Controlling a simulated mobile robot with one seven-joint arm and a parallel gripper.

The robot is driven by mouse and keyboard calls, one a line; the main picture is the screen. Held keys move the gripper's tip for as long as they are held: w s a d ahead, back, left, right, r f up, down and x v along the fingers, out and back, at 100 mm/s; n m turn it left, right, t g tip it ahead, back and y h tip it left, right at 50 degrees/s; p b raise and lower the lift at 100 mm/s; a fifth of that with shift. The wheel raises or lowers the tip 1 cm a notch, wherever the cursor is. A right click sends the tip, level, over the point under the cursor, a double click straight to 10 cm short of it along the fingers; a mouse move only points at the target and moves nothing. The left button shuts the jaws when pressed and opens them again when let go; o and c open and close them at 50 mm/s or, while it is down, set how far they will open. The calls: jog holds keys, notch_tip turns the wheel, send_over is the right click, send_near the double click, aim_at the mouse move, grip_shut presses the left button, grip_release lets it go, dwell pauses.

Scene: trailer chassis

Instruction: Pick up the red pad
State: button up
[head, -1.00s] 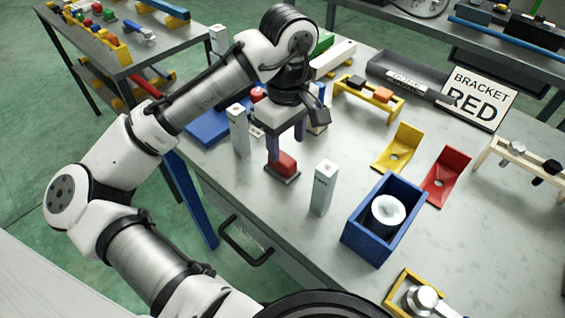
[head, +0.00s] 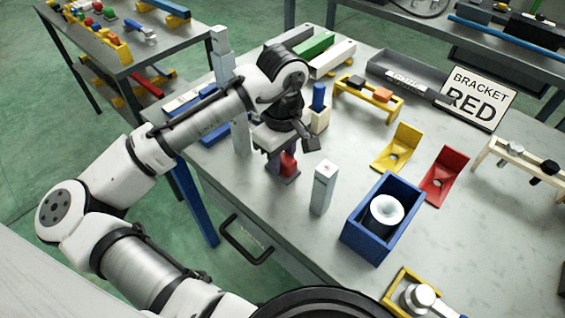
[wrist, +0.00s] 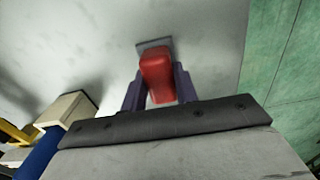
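The red pad (head: 288,163) sits on a small dark grey base (head: 283,178) near the front edge of the bench. In the wrist view the pad (wrist: 157,76) points toward the camera, with its grey base (wrist: 153,44) beyond it. My gripper (head: 281,160) points down over it, a purple finger on each side of the pad. The fingers (wrist: 158,80) lie very close to the pad's sides. I cannot tell whether they touch it. The arm and gripper partly hide the pad in the head view.
A white post (head: 323,187) stands just right of the gripper, and another (head: 241,135) stands to its left. A blue box (head: 383,218) with a white round part is at the right. Yellow (head: 399,147) and red (head: 445,172) brackets lie farther right. A sign (head: 478,97) reads "BRACKET RED".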

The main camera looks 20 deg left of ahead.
aim_at(282, 156)
jog(key=c, duration=0.4)
jog(key=shift+r, duration=0.1)
notch_tip(282, 156, up, 20)
jog(key=shift+f, duration=0.1)
